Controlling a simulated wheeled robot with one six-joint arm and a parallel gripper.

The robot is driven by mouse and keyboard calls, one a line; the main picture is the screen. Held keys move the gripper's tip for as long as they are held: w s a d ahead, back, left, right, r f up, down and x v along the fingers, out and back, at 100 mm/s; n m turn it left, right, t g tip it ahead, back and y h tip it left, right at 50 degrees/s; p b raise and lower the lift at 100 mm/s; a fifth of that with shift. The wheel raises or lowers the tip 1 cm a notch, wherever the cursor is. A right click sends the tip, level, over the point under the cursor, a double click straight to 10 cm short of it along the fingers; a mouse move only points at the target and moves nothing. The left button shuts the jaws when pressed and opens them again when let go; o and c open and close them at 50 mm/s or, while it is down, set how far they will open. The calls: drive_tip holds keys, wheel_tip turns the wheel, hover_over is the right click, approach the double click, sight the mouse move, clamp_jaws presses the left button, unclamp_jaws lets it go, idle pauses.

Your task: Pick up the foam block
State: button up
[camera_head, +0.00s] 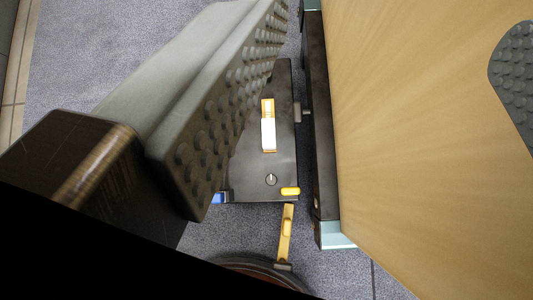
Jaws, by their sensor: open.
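I cannot make out a foam block for certain. A small tan and white block-like piece (268,126) lies on a dark flat platform (285,90) below; I cannot tell whether it is foam. My gripper (385,40) appears to be open. Its large grey finger with a studded pad fills the left of the view. What looks like its other studded pad shows cut off at the right edge. Nothing is seen held between them. The left finger covers part of the platform.
A wide pale wooden surface (420,170) fills the right, with a dark rail (319,120) and a teal corner piece (332,235) along its edge. A yellow tab (290,191) is on the platform's corner. A tan strip (285,235) is below it. Grey floor (350,270) shows between.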

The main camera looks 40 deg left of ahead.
drive_tip(key=w+a+f+g, duration=0.2)
drive_tip(key=w+f, duration=0.2)
drive_tip(key=f, duration=0.8)
drive_tip(key=n+g, duration=0.3)
drive_tip(key=g, duration=0.3)
approach(269, 133)
drive_tip(key=shift+y, duration=0.4)
drive_tip(key=shift+d+x, duration=0.15)
drive_tip(key=shift+x, duration=2.5)
drive_tip(key=shift+d+x, duration=0.15)
drive_tip(key=shift+x, duration=2.55)
drive_tip(key=c, duration=1.1)
